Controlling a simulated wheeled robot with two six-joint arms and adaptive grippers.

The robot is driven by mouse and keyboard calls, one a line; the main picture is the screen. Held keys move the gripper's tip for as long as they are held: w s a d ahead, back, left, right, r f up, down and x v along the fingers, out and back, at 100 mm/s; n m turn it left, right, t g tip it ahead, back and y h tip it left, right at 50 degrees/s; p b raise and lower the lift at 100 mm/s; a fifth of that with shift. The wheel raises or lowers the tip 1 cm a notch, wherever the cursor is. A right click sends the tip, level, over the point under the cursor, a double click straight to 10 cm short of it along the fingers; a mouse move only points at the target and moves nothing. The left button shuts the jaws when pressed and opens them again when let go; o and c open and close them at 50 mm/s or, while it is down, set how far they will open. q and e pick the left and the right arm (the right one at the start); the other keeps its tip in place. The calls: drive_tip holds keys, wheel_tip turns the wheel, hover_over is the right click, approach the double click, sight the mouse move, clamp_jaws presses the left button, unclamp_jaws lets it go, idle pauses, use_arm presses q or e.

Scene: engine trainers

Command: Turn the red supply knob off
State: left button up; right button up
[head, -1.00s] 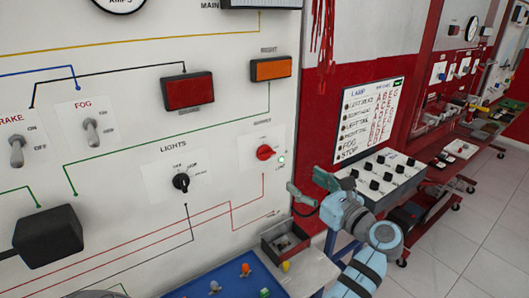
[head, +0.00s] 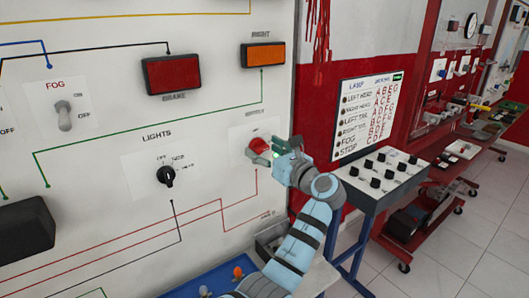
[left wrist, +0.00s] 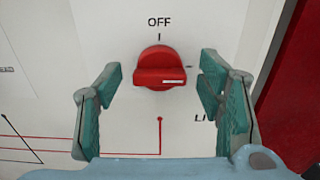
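The red supply knob (head: 259,146) is on its white plate on the wall panel, partly covered by my gripper in the head view. In the left wrist view the knob (left wrist: 160,68) sits below the word OFF and its tick mark. Its white pointer line lies level, toward the right, not at OFF. A second label at the lower right is partly hidden by a finger. My left gripper (head: 267,153) is open in front of the knob. In the left wrist view its fingers (left wrist: 160,78) stand left and right of the knob, with visible gaps on both sides.
The black LIGHTS knob (head: 166,175) is to the left on the same panel. A grey open box (head: 270,240) and a blue tray (head: 195,287) lie below. A switch box (head: 385,172) on a stand is to the right.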

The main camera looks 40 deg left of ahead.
use_arm(q)
drive_tip(key=c, duration=1)
